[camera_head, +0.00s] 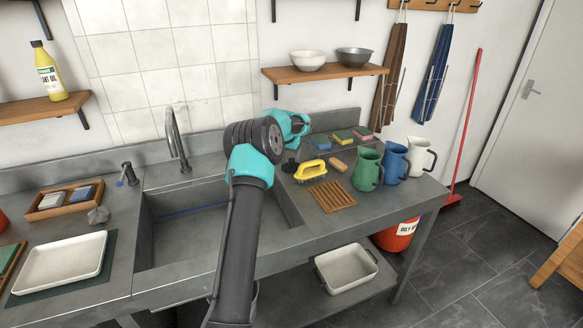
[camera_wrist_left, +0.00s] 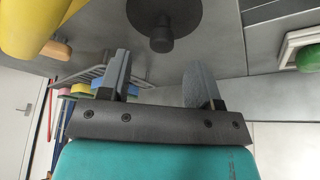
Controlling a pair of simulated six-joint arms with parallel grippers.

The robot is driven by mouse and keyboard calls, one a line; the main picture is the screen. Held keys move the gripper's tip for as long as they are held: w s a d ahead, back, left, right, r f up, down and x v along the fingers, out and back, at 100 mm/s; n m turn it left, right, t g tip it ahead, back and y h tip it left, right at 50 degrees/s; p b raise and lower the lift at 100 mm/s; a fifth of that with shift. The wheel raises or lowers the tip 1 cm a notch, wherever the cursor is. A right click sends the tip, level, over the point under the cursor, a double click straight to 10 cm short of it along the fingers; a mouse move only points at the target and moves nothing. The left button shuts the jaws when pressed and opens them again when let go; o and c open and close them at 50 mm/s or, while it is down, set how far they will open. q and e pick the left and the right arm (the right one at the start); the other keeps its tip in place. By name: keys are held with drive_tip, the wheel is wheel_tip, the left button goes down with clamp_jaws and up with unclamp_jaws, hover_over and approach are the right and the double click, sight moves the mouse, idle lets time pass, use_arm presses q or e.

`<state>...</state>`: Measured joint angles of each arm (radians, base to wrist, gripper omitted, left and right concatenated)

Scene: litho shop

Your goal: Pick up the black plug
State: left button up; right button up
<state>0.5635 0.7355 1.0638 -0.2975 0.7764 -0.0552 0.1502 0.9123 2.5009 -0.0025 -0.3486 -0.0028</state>
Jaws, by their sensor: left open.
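The black plug (camera_head: 290,167) lies on the metal counter just right of the sink, close beside my left arm in the head view. In the left wrist view the plug (camera_wrist_left: 170,18) is a dark round disc with a knob, near the top edge. My left gripper (camera_head: 299,121) is above the counter behind the plug in the head view, its fingers partly hidden by the wrist. In the left wrist view the jaws (camera_wrist_left: 160,72) are apart and empty, with the plug beyond their tips and not touching. My right gripper does not show.
A yellow-handled brush (camera_head: 312,171), a wooden slatted rack (camera_head: 332,195) and a wooden-coloured block (camera_head: 337,165) sit right of the plug. Several sponges (camera_head: 343,135) lie behind. Green (camera_head: 367,170), blue (camera_head: 394,163) and white (camera_head: 419,157) jugs stand further right. The sink (camera_head: 185,235) is left.

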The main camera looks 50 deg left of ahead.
sight(291, 159)
use_arm(q)
drive_tip(key=shift+x, duration=2.6)
drive_tip(key=shift+s, duration=0.2)
drive_tip(key=c, duration=1.1)
drive_tip(key=shift+r, duration=0.1)
drive_tip(key=shift+r, duration=1.65)
drive_tip(key=s+d, duration=0.3)
drive_tip(key=s, duration=0.5)
drive_tip(key=s+d, duration=0.4)
drive_tip(key=s, duration=0.4)
drive_tip(key=shift+s, duration=0.2)
